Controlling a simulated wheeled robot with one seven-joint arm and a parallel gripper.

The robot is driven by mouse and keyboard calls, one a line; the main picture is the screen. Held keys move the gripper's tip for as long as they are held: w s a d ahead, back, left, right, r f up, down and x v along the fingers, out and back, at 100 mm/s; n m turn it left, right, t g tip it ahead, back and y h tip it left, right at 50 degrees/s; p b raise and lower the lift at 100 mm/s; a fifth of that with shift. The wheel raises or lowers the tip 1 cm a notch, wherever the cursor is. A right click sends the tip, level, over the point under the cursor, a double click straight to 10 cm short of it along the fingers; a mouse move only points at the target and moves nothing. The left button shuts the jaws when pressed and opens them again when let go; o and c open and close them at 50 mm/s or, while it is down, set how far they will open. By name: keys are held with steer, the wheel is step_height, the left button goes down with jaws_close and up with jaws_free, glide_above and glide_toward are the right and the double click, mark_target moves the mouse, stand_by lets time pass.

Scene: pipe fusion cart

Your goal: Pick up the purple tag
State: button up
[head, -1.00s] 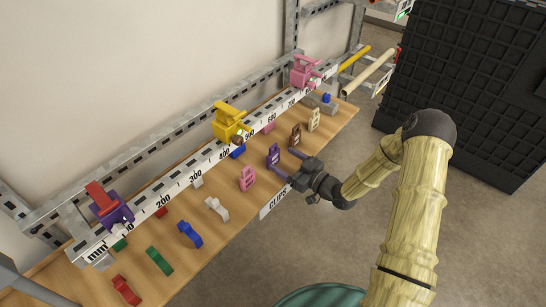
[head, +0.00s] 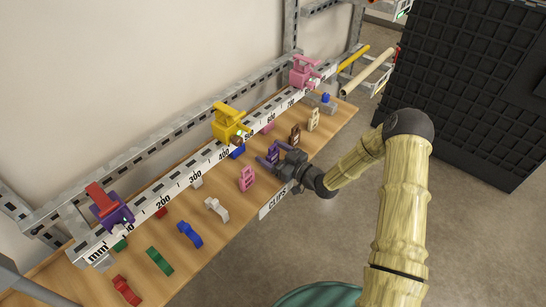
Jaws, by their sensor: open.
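The purple tag (head: 272,153) stands upright on the wooden bench top, in the row of tags near its front edge. My gripper (head: 269,151) reaches in from the right with its fingers open. The fingers appear to lie on either side of the purple tag, with the gripper body close behind it. The tag is partly hidden by the gripper, and I cannot tell whether a finger touches it.
A pink tag (head: 247,178) stands to the left of the gripper. A brown tag (head: 295,134) and a tan tag (head: 313,119) stand to the right. A ruler rail (head: 180,191) with clamps, including a yellow clamp (head: 229,122), runs behind. Coloured clips lie at left.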

stand_by(0.3)
steer(key=c, duration=1)
steer(key=shift+c, duration=0.2)
step_height(320, 180, up, 18)
steer(key=p, duration=0.1)
